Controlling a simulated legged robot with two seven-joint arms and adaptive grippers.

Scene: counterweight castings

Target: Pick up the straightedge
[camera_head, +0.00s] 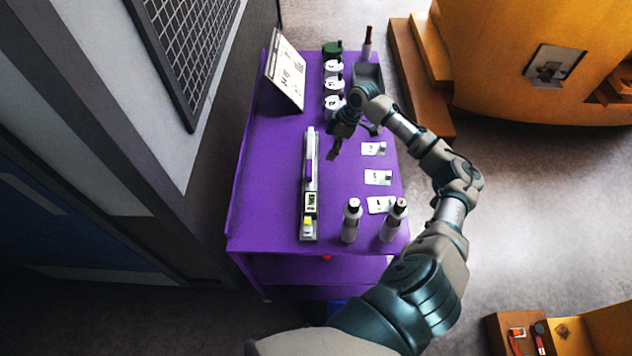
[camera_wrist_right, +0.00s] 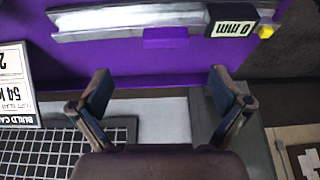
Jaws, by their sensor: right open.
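The straightedge looks to be the long silver bar (camera_head: 310,165) lying lengthwise on the left half of the purple table. It has a purple grip piece midway and a black gauge reading "0 mm" with a yellow knob at its near end. In the right wrist view the silver bar (camera_wrist_right: 130,24) runs across the top, beyond the fingertips. My right gripper (camera_head: 353,142) is open and empty, above the table to the right of the bar's far part. In its wrist view the gripper's fingers (camera_wrist_right: 160,85) are spread and apart from the bar. My left gripper is out of view.
Two grey bottles (camera_head: 352,220) stand at the table's near right. Several white cards (camera_head: 378,177) lie along its right side. A sign board (camera_head: 287,75) and numbered castings (camera_head: 334,84) stand at the back. A wall with a mesh panel (camera_head: 190,45) borders the left.

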